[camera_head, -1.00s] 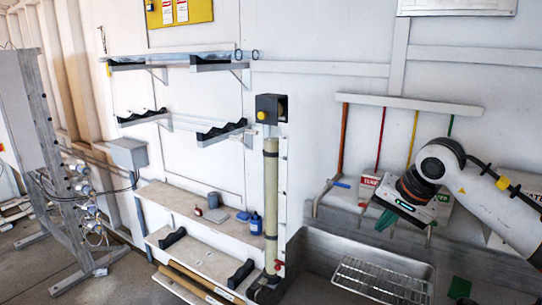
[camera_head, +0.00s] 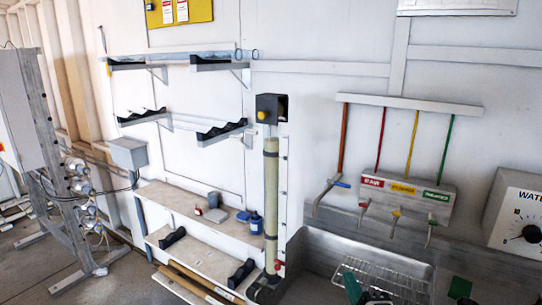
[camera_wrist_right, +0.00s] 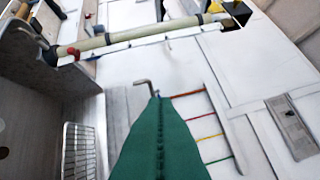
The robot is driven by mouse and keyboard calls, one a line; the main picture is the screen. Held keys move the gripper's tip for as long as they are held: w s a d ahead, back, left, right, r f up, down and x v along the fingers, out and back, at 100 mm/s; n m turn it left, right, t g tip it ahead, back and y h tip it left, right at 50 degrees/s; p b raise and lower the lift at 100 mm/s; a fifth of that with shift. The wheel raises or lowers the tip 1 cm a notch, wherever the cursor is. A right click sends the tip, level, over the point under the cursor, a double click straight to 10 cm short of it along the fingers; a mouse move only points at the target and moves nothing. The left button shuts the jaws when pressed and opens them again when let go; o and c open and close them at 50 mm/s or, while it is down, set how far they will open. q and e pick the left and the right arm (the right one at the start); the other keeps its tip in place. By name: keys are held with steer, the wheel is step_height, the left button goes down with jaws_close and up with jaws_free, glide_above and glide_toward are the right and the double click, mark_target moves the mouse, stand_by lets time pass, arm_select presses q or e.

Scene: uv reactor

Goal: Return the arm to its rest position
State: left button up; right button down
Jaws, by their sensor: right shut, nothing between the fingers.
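My right gripper (camera_head: 351,284) shows at the bottom edge of the head view, its green fingers in front of the wire rack over the sink. Only the fingers and a dark part behind them are in the picture. In the right wrist view the green fingers (camera_wrist_right: 159,125) are pressed together along a dark seam, with nothing held. My left gripper is in neither view.
The sink (camera_head: 308,248) with a wire rack (camera_head: 405,284) lies at the lower right. A labelled valve board (camera_head: 408,193) with coloured pipes and a water dial (camera_head: 525,225) are on the wall. A vertical tube (camera_head: 270,200) and shelves (camera_head: 190,205) stand left.

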steer(key=s+d+f+m+g+h, duration=0.2)
steer(key=s+f+m+g, duration=0.25)
steer(key=f, duration=0.35)
steer(key=s+d+f+m+g+h, duration=0.1)
steer(key=s+d+f+m+g, duration=0.2)
steer(key=s+f+m+g, duration=0.25)
steer(key=s+f+m+g+y, duration=0.1)
steer(key=s+f+m+g, duration=0.15)
steer(key=s+f, duration=0.4)
steer(key=s+f+m+g, duration=0.2)
steer(key=s+f+g, duration=0.1)
steer(key=s, duration=0.6)
step_height(320, 180, down, 26)
steer(key=s+g, duration=0.1)
steer(key=s, duration=0.1)
steer(key=s+d+f+g, duration=0.1)
steer(key=s+d+f, duration=0.2)
steer(key=s+f, duration=1.3)
